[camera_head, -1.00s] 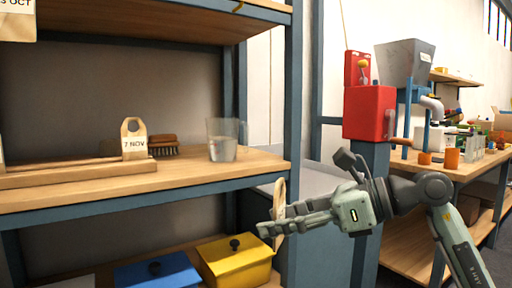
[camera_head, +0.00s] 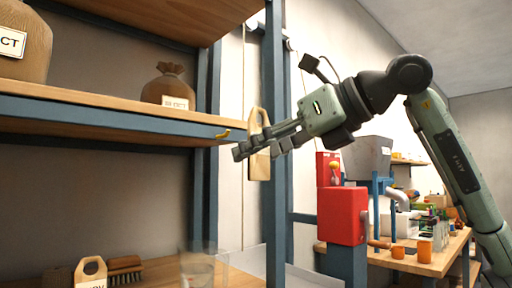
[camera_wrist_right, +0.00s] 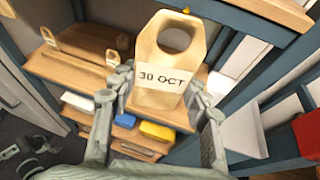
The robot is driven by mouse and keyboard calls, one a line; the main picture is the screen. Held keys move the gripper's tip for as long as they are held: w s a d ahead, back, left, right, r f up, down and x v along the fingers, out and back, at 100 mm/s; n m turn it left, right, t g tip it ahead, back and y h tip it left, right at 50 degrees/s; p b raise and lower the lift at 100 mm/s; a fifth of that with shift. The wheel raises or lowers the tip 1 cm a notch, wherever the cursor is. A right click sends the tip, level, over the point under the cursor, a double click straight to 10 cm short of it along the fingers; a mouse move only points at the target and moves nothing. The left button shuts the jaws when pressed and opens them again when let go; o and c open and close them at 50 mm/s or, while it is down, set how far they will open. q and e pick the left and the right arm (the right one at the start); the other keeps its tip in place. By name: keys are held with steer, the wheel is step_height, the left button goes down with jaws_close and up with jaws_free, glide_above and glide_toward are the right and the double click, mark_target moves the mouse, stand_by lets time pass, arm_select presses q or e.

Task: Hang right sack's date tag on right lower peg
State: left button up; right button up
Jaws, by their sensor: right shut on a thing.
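A pale wooden date tag (camera_head: 259,167) with a hole at its top is held upright in my right gripper (camera_head: 257,145). In the right wrist view the tag (camera_wrist_right: 160,97) reads 30 OCT and stands between the fingers. A yellow peg (camera_head: 223,134) sticks out of the blue front edge of the upper shelf, left of the tag. The peg also shows in the right wrist view (camera_wrist_right: 187,10). Tag and peg appear apart. A brown tied sack (camera_head: 168,88) with a small label stands on that shelf. My left gripper is not in view.
A blue upright post (camera_head: 275,190) stands just behind the gripper. A larger sack (camera_head: 25,45) sits at the far left. Below are a brush (camera_head: 125,268), another tag (camera_head: 90,272) and a clear container (camera_head: 197,268). A red machine (camera_head: 342,215) stands at the right.

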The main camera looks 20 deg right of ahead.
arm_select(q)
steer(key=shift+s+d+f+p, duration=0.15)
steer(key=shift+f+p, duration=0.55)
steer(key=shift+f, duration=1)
arm_select(e)
steer(key=w+a, duration=0.2)
steer(key=w, duration=0.4)
steer(key=shift+w+a+f, duration=0.25)
steer(key=shift+w+f, duration=0.05)
steer(key=shift+w, duration=0.05)
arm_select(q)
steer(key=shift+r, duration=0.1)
